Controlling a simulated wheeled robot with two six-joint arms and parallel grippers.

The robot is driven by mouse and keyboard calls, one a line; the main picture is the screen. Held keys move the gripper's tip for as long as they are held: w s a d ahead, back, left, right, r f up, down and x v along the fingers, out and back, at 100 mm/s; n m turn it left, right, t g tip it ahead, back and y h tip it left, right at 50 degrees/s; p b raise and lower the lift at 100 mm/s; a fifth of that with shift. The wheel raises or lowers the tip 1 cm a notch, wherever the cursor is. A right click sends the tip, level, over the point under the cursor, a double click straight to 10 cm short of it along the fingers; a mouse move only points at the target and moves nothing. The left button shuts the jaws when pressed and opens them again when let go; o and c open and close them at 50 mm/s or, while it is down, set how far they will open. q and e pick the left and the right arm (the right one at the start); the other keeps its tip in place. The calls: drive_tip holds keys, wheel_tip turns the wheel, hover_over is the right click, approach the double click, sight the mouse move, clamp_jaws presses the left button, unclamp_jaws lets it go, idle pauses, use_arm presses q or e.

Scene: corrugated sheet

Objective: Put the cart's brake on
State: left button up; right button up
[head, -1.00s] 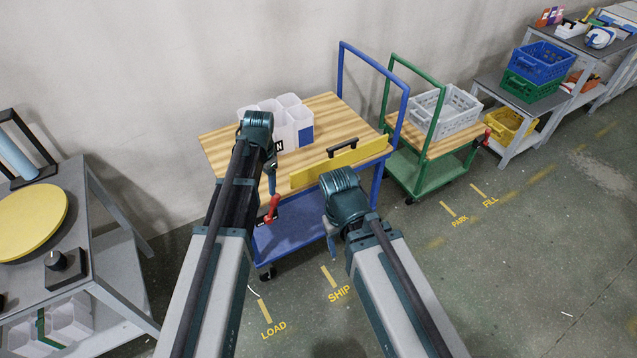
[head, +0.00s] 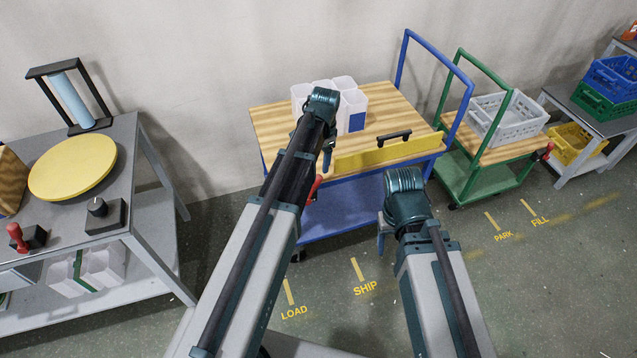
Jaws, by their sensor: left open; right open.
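The blue cart (head: 345,208) has a striped wooden top and a yellow front panel (head: 385,154) with a black handle. A red lever (head: 314,189) shows at the cart's near left corner, partly hidden behind my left arm. My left gripper (head: 327,152) is open, in front of the cart's top and above the lever in the picture. My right gripper (head: 381,236) is open, in front of the cart below the yellow panel. Both grippers look empty, and their fingers are partly hidden by my wrists. I cannot tell the lever's exact position.
White bins (head: 352,110) stand on the cart's top. A green cart (head: 480,178) with a grey crate and its own red lever (head: 549,151) stands to the right. A grey table (head: 130,150) with a yellow disc is at left. LOAD and SHIP marks lie on open floor.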

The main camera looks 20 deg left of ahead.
sight(318, 177)
use_arm(q)
drive_tip(key=f+b, duration=0.2)
drive_tip(key=f, duration=0.1)
drive_tip(key=f+b, duration=0.6)
drive_tip(key=shift+w+a+f, duration=0.2)
drive_tip(key=shift+w+a, duration=0.1)
drive_tip(key=shift+a, duration=0.05)
clamp_jaws()
idle(1.0)
